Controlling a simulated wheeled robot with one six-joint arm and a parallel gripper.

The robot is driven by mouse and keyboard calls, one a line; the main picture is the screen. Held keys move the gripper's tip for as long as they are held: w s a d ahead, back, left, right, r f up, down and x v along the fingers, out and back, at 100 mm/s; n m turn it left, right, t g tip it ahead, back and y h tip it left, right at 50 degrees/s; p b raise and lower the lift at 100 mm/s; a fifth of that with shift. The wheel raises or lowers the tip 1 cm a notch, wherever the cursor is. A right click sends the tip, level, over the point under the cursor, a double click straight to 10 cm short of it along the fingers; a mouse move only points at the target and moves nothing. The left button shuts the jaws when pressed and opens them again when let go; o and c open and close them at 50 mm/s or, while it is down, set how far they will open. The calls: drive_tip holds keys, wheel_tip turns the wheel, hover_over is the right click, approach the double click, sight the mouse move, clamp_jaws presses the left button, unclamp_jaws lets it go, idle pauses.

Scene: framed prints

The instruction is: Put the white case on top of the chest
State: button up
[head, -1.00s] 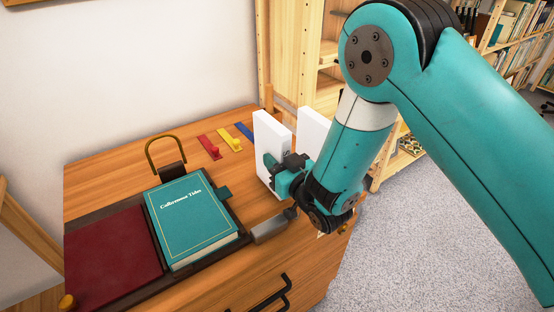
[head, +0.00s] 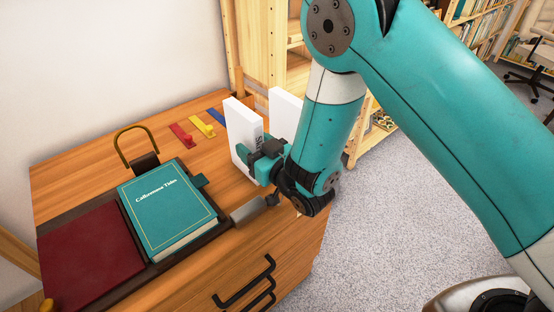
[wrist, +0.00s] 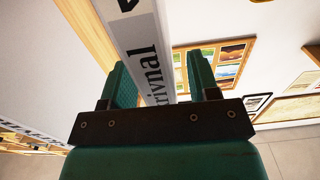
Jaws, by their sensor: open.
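A white case (head: 241,137) stands upright at the right part of the top of the wooden chest (head: 215,215). Dark lettering runs down its narrow spine, which also shows in the wrist view (wrist: 140,40). A second white upright piece (head: 284,108) stands just to its right, partly behind my arm. My gripper (head: 262,158) is at the case's near side. In the wrist view its green fingers (wrist: 158,80) are apart, one on each side of the spine. A gap shows at the right finger; contact on the left cannot be told.
A teal book (head: 168,208) lies on a dark tray beside a dark red panel (head: 90,258). A brass loop handle (head: 137,146) and red, yellow and blue hooks (head: 203,126) are behind. A wooden shelf (head: 262,50) stands past the chest.

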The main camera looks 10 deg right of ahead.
drive_tip(key=b+v, duration=0.1)
drive_tip(key=v, duration=0.9)
wheel_tip(320, 180, up, 6)
drive_tip(key=d+m+g+h, duration=0.3)
drive_tip(key=g+h, duration=0.1)
drive_tip(key=g, duration=0.2)
drive_tip(key=s+d+r+n+g+h, duration=0.1)
drive_tip(key=s+r+g, duration=0.3)
drive_tip(key=s, duration=0.5)
drive_tip(key=s+d+r+n+g, duration=0.2)
drive_tip(key=s+d+r+g, duration=0.2)
drive_tip(key=s, duration=0.5)
drive_tip(key=shift+s+d+r+g+h, duration=0.2)
drive_tip(key=shift+d+r+g+h, duration=0.25)
drive_tip(key=shift+r, duration=0.25)
